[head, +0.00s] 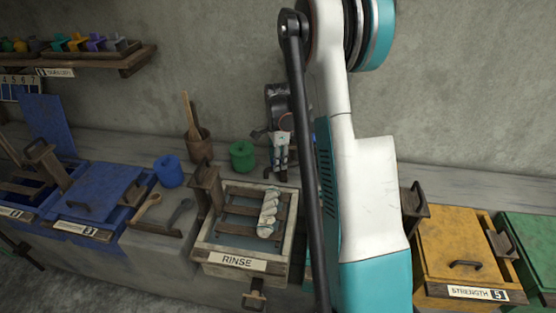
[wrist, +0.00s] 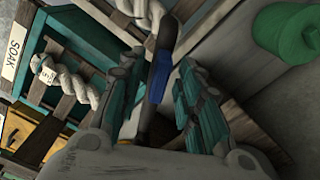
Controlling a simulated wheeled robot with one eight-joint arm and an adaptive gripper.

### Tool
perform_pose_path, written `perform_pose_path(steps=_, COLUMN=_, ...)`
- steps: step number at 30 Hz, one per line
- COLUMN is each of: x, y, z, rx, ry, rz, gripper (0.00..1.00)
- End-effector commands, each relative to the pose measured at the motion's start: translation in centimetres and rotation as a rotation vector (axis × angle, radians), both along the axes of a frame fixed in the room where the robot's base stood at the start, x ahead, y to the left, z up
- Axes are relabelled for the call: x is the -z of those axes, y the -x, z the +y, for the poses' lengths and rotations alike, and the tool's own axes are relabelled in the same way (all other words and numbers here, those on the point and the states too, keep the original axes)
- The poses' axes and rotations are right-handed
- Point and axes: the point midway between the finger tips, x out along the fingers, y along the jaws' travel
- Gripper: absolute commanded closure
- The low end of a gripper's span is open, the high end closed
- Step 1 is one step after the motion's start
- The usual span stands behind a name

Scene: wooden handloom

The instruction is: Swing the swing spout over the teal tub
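The swing spout (wrist: 169,35) shows in the wrist view as a dark bar with a blue grip, running down between my fingers. My gripper (wrist: 160,68) has its two teal-padded fingers apart, one on each side of the blue grip, with narrow gaps visible. The teal tub (wrist: 38,88), labelled SOAK, lies to the left in the wrist view, with slats and a pale twisted skein (wrist: 68,78) over it. In the head view my gripper (head: 280,172) is above the back edge of the rinse tub; my arm hides most of the teal tub and the spout cannot be made out.
The pale RINSE tub (head: 285,245) holds slats and a skein (head: 268,212). A green spool (head: 243,156) stands on the ledge behind, beside a wooden pot (head: 199,147). Blue tubs (head: 100,190) stand left; a yellow tub (head: 460,250) and a green one (head: 530,240) stand right.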

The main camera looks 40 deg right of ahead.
Motion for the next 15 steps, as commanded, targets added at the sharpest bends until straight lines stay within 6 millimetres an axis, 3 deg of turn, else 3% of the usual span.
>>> perform_pose_path(steps=5, x=-0.02, y=0.0, z=0.0, rx=0.0, ry=0.0, rz=0.0, gripper=0.68)
perform_pose_path(steps=9, x=-0.03, y=0.0, z=0.0, rx=0.0, ry=0.0, rz=0.0, gripper=0.97)
perform_pose_path(steps=10, x=-0.03, y=-0.01, z=0.0, rx=0.0, ry=0.0, rz=0.0, gripper=1.0)
perform_pose_path(steps=15, x=-0.03, y=-0.01, z=0.0, rx=0.0, ry=0.0, rz=0.0, gripper=1.0)
